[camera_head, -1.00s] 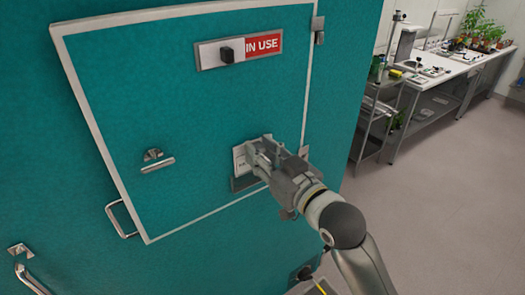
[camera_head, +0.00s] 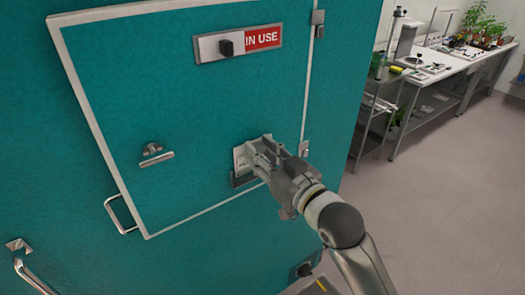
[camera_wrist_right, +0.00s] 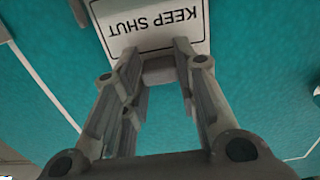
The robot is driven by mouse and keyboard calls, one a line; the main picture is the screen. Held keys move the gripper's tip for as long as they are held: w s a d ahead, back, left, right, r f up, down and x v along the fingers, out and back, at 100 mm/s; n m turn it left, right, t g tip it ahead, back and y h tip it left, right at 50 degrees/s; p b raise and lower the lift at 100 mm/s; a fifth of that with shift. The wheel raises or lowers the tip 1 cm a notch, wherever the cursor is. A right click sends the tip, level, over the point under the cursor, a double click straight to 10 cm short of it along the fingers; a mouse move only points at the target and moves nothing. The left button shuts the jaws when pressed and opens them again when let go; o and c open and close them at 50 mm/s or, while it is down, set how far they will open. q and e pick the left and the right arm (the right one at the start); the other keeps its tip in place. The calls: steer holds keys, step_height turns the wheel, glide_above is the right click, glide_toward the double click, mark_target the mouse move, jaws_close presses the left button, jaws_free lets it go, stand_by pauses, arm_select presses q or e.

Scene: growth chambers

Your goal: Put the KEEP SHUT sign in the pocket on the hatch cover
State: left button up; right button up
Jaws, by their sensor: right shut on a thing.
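The white KEEP SHUT sign (camera_wrist_right: 160,18) shows upside down in the wrist view, at the fingertips of my right gripper (camera_wrist_right: 158,58). In the head view my right gripper (camera_head: 259,151) is shut on the sign, in front of the teal hatch cover (camera_head: 190,110). The sign's left part (camera_head: 240,159) shows beside the fingers; the rest is hidden. The grey pocket (camera_head: 241,182) is low on the cover, right at the sign's lower edge; the gripper covers its right part. I cannot tell whether the sign's edge is inside the pocket. My left gripper is not in view.
A red and white IN USE slider plate (camera_head: 240,44) with a black knob is higher on the cover. A metal latch handle (camera_head: 156,160) is at left. Hinges (camera_head: 304,148) line the right edge. Shelving and benches (camera_head: 445,75) stand far right; the floor between is clear.

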steer(key=shift+f, duration=0.25)
stand_by(0.3)
steer(key=shift+f, duration=0.3)
steer(key=shift+f, duration=0.35)
stand_by(0.5)
steer(key=o, duration=1.1)
steer(key=shift+s+d, duration=0.1)
steer(key=shift+s, duration=0.05)
steer(key=shift+p+v, duration=0.8)
steer(key=shift+v, duration=2.8)
